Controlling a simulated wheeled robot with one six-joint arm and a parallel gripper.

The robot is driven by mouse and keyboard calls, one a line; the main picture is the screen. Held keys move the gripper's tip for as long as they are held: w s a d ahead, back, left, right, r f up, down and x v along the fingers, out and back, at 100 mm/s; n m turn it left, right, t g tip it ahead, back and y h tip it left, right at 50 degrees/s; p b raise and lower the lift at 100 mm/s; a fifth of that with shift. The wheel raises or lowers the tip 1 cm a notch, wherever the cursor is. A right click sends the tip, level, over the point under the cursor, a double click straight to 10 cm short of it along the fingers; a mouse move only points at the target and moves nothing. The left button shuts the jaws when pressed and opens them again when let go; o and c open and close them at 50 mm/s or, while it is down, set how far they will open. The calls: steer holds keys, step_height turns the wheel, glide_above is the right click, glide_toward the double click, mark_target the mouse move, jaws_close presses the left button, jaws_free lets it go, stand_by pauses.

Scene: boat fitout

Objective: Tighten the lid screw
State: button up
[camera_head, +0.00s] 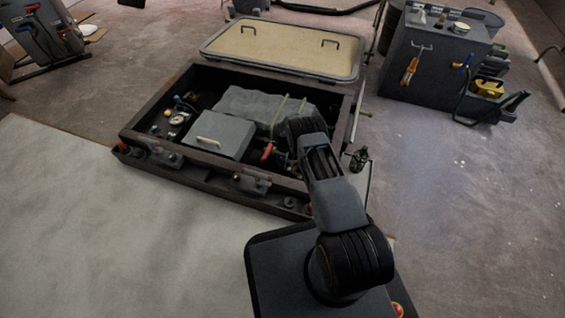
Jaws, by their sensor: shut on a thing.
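My arm reaches forward into an open dark-framed locker (185,185). Its far end drops behind its own dark joint, so my gripper is hidden, along with whatever it holds. Inside the locker, a light grey box (228,136) with a flat lid has a pale handle (209,144) on its front. It sits left of my arm. A larger grey block (250,103) with pale straps lies behind it. I cannot make out the lid screw or a tool on it.
A hatch panel (270,48) with two handles lies open behind the locker. A red-handled part (267,152) and a round gauge (177,118) sit inside. A dark lantern-like object (360,158) is right of my arm. A tool cabinet (428,70) stands at back right.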

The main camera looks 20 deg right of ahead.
steer(key=shift+a, duration=0.1)
steer(key=o, duration=0.9)
steer(key=r+p, duration=0.1)
steer(key=r, duration=0.3)
steer(key=w+d+r+p, duration=0.1)
steer(key=r+p, duration=0.1)
steer(key=r, duration=0.3)
steer(key=w+r+p, duration=0.1)
steer(key=r+p, duration=0.1)
steer(key=r, duration=0.2)
steer(key=shift+w+d+r, duration=0.1)
steer(key=shift+d+r, duration=0.2)
steer(key=shift+d, duration=0.05)
